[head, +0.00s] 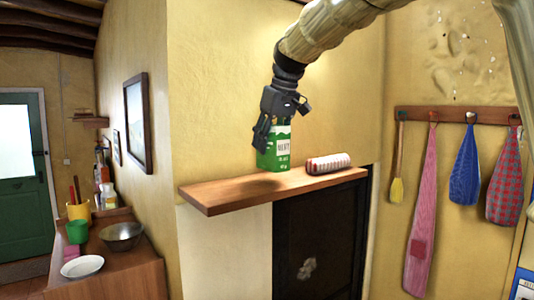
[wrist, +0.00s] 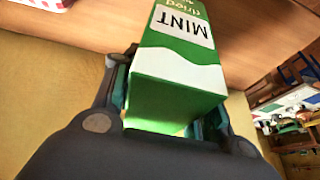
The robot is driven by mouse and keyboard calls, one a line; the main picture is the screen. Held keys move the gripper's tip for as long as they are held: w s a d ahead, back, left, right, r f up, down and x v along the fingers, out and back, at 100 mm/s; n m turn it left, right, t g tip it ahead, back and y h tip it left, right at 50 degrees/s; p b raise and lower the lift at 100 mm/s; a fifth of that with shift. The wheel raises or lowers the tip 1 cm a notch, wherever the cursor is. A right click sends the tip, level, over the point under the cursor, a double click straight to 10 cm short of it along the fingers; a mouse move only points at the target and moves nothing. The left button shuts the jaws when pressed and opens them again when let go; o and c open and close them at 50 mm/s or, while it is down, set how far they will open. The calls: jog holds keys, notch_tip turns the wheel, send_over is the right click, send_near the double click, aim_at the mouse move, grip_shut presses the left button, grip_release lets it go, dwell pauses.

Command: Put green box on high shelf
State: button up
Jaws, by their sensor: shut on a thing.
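The green box (head: 275,152), with a white label, is upright at the wooden high shelf (head: 222,197) in the head view. My gripper (head: 268,135) comes down from above and is shut on the box's upper part. In the wrist view the green box (wrist: 178,75) fills the middle, its label reading MINT upside down, between my gripper's fingers (wrist: 170,125). The shelf's wood (wrist: 100,32) shows behind it. A shadow lies on the shelf below the box. I cannot tell whether the box's base touches the shelf.
A red-and-white striped item (head: 328,163) lies on the shelf right of the box. The shelf's left part is bare. A lower counter at left holds a metal bowl (head: 121,236), a green cup (head: 77,231) and a white plate (head: 82,266). Cloths hang from a rack (head: 455,115) at right.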

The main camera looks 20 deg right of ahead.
aim_at(267, 153)
jog(key=shift+s+f, duration=0.2)
jog(key=shift+f, duration=0.2)
jog(key=shift+w+a+f, duration=0.1)
jog(key=shift+a+f, duration=0.2)
jog(key=shift+f, duration=0.2)
jog(key=shift+w+a+f, duration=0.1)
jog(key=shift+a+f, duration=0.15)
jog(key=shift+f, duration=0.25)
jog(key=shift+w+f, duration=0.25)
jog(key=shift+s+d, duration=0.3)
jog(key=shift+s, duration=0.05)
jog(key=o, duration=0.7)
jog(key=shift+a, duration=0.15)
jog(key=o, duration=0.3)
jog(key=shift+w+a+f, duration=0.1)
jog(key=shift+w, duration=0.1)
jog(key=shift+o, duration=0.2)
jog(key=shift+s+d, duration=0.15)
jog(key=shift+d, duration=0.05)
